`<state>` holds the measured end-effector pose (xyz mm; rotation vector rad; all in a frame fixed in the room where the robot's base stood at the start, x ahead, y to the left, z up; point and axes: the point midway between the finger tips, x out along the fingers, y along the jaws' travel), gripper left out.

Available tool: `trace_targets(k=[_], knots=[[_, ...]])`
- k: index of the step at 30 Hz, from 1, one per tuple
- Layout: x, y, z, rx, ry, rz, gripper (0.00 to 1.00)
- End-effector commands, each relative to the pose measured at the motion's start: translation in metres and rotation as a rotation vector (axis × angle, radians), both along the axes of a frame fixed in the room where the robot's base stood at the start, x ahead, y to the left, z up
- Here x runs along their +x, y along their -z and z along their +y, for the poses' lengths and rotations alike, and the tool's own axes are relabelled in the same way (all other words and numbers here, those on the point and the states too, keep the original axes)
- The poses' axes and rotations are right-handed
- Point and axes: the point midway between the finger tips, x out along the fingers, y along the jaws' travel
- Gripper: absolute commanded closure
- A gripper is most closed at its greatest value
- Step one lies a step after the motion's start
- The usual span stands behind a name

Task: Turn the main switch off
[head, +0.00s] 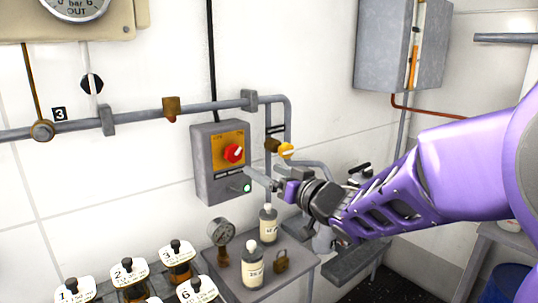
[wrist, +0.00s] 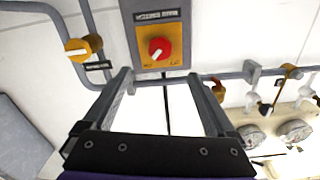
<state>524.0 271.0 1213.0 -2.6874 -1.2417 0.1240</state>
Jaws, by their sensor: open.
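The main switch is a red rotary knob (head: 234,153) on a yellow plate, on the front of a grey wall box (head: 207,174). A white mark on the knob points to the upper right in the head view; the plate's small lettering is hard to read there. A green lamp (head: 247,188) glows below. In the wrist view the knob (wrist: 159,49) sits ahead, centred between the fingers and apart from them. My gripper (head: 262,178) is open and empty, just in front of the box, slightly below and right of the knob. It also shows in the wrist view (wrist: 160,76).
A yellow valve knob (head: 286,151) is on the pipe right of the box. Several numbered labelled jars (head: 128,272) are lower left. A grey cabinet (head: 384,45) hangs upper right.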

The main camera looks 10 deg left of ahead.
Motion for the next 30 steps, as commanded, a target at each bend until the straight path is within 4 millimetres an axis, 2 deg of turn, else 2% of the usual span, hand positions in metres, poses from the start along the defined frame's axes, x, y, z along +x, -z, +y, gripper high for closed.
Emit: trace_targets(k=[6, 15, 21, 30], knots=[[0.032, 0.0, 0.039, 0.001, -0.002, 0.001, 0.09], [0.071, 0.0, 0.084, 0.0, -0.001, -0.001, 0.09], [0.085, 0.0, 0.099, 0.0, 0.001, -0.001, 0.09], [0.088, 0.0, 0.102, 0.0, 0.002, -0.001, 0.09]])
